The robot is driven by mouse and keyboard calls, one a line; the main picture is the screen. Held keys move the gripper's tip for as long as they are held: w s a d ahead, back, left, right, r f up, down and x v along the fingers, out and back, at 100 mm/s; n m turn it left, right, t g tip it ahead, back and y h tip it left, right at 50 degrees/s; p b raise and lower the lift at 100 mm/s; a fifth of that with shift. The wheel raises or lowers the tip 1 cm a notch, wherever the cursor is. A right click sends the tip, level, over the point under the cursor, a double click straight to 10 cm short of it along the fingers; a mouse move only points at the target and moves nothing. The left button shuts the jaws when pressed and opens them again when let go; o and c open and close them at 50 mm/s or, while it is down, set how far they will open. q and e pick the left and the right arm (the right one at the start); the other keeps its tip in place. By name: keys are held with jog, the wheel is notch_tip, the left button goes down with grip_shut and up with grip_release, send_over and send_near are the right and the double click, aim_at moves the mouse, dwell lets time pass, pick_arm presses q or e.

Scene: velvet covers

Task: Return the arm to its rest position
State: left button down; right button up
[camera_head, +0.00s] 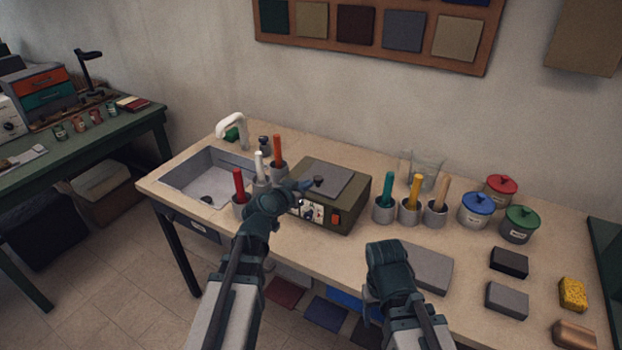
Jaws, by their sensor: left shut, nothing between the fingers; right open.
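My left gripper (301,187) is shut and empty. Its tips are in front of the dark olive box (345,205) with a grey lid, close to the box's left front edge. I cannot tell whether they touch it. My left arm reaches up from the bottom of the view and partly hides the cups behind it. My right gripper (385,258) is open, at the bench's front edge, left of a flat grey slab (427,268). Its fingers are mostly hidden by its own body, and nothing shows in it.
The bench (300,255) holds a sink (208,180), cups with coloured handles (409,210), lidded jars (478,208), dark blocks (508,262) and a yellow sponge (573,292). A green table (60,155) stands at left. Bare floor (110,280) lies between them.

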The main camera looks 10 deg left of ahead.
pick_arm(q)
jog(key=s, duration=0.1)
jog(key=s+f, duration=0.1)
jog(key=s+a+b, duration=0.1)
jog(key=shift+s+f, duration=0.3)
jog(key=shift+s, duration=0.05)
pick_arm(e)
jog(key=shift+f, duration=0.8)
